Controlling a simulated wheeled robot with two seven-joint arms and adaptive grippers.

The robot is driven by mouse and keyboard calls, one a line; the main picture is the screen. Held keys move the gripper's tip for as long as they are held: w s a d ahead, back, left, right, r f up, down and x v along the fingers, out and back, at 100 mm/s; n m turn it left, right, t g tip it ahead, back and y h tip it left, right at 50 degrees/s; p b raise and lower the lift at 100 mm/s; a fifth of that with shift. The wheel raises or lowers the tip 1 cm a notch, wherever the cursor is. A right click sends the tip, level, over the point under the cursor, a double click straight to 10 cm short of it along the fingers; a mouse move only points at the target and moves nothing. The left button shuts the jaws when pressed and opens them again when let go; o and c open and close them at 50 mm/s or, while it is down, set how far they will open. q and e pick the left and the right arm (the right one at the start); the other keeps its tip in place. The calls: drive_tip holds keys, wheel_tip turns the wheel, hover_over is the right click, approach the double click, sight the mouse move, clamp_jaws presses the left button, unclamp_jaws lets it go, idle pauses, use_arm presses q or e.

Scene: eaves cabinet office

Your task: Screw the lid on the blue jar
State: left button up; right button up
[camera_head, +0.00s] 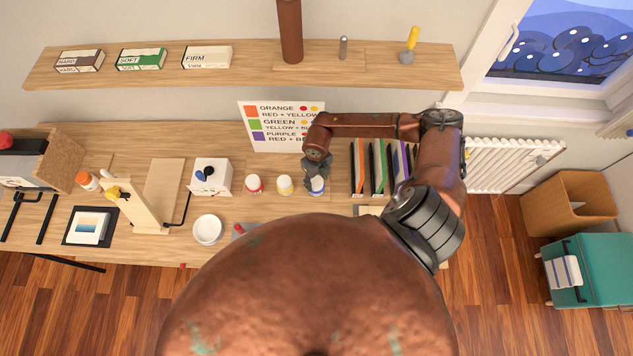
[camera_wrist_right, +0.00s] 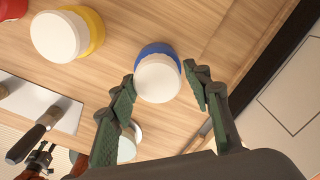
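The blue jar (camera_head: 317,187) stands on the desk at the right end of a row of jars. In the right wrist view the blue jar (camera_wrist_right: 158,50) has a white round lid (camera_wrist_right: 158,79) on its top; I cannot tell whether it is tight. My right gripper (camera_head: 316,166) is above the blue jar. In its wrist view the right gripper (camera_wrist_right: 160,83) is open, its fingers either side of the lid with gaps showing. Dark, jointed parts, probably my left gripper (camera_wrist_right: 38,158), show small at the wrist view's bottom left; their opening is unclear.
A yellow jar (camera_head: 285,187) and a red jar (camera_head: 254,186) stand left of the blue one. Upright folders (camera_head: 377,168) stand to the right. A white bowl (camera_head: 207,229) is at the front left. A colour chart (camera_head: 272,125) stands behind.

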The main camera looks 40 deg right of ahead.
sight(317, 181)
drive_tip(key=shift+d, duration=0.15)
drive_tip(key=c, duration=0.9)
drive_tip(key=m+p, duration=0.1)
drive_tip(key=m, duration=0.1)
drive_tip(key=shift+s+r+m, duration=0.1)
drive_tip(key=shift+m, duration=0.2)
drive_tip(key=o, duration=1.4)
drive_tip(key=shift+f+m, duration=0.2)
drive_tip(key=shift+m, duration=0.1)
drive_tip(key=shift+r, duration=0.1)
wheel_tip(317, 181, up, 12)
